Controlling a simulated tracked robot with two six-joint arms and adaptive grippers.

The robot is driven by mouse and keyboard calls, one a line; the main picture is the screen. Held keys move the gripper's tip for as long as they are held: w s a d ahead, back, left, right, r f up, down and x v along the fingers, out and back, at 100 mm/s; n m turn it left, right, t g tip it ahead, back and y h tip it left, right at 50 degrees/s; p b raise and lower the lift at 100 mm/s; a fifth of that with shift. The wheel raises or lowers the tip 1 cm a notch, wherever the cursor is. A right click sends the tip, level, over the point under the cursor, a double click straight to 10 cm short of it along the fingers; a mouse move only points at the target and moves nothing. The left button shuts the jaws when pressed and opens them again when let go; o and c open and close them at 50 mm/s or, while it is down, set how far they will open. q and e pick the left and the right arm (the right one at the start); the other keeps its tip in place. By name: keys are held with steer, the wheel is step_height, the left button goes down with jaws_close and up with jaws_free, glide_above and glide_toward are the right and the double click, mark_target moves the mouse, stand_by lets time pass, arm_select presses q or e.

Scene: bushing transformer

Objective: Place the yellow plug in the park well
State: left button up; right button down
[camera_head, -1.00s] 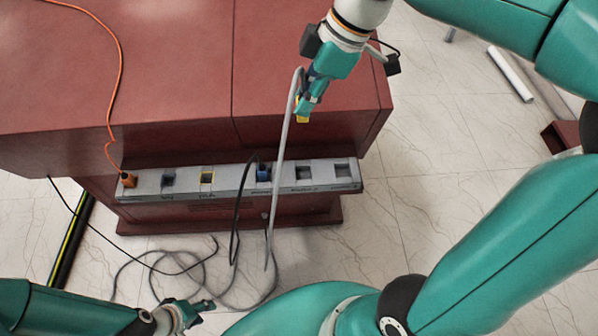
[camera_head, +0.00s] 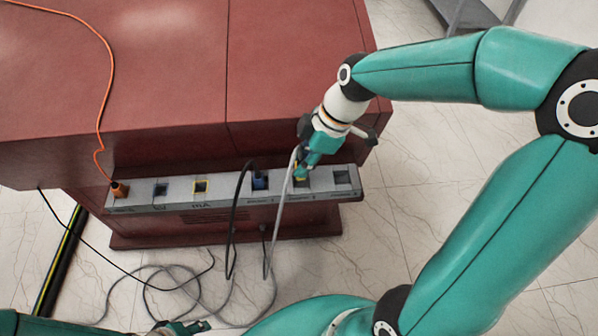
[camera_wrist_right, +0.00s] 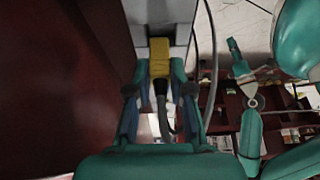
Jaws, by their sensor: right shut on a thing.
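My right gripper (camera_head: 303,166) is shut on the yellow plug (camera_wrist_right: 160,58), which points away from the wrist, with a grey cable running from its back. In the head view the plug is mostly hidden by the fingers. It is at the second well from the right end of the grey socket strip (camera_head: 228,193); I cannot tell whether it is inside or just above it. The rightmost well (camera_head: 342,177) is empty.
A blue plug (camera_head: 260,181) with a black cable sits left of my right gripper. An orange plug (camera_head: 119,190) is at the strip's left end. The red cabinet (camera_head: 300,60) rises behind. Loose cables (camera_head: 165,284) lie on the floor below.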

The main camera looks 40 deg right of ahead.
step_height(320, 180, down, 3)
stand_by(0.3)
steer(key=c, duration=1)
jaws_free()
steer(key=shift+c, duration=0.2)
steer(key=shift+r, duration=0.1)
steer(key=p+v, duration=0.1)
steer(key=v, duration=1.1)
